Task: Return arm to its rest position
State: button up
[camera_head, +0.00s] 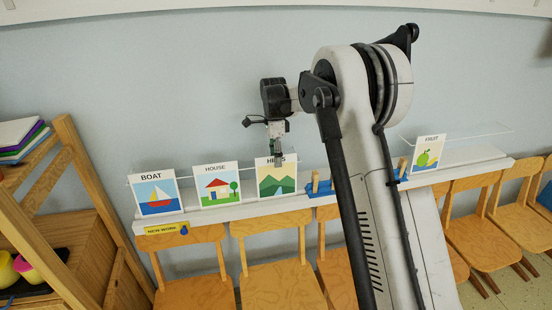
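My gripper (279,158) is in the middle of the camera_head view, pointing down just in front of the upper edge of the "HILLS" card (277,182). It hides part of the card's title. The fingers are too small to tell whether they are open or shut, and I cannot tell whether they touch the card. My arm rises from the lower right, bends at a large joint at the top and reaches left to the gripper.
A white shelf (440,166) along the wall holds a "BOAT" card (155,193), a "HOUSE" card (215,186), a "FRUIT" card (427,155) and a blue holder (322,188) with wooden pegs. Wooden chairs (276,245) stand below. A wooden rack (75,225) is at left. Wall space above is clear.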

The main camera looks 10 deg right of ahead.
jog(key=shift+r, duration=0.1)
notch_tip(320, 180, up, 7)
jog(key=w+p, duration=0.1)
jog(key=p, duration=0.1)
jog(key=shift+p, duration=0.35)
dwell(1.1)
dwell(0.3)
jog(key=shift+s+r+p, duration=0.2)
jog(key=shift+s+r, duration=0.1)
jog(key=shift+r, duration=0.3)
jog(key=shift+s+r+p, duration=0.15)
jog(key=shift+s+r, duration=0.1)
jog(key=shift+r, duration=0.3)
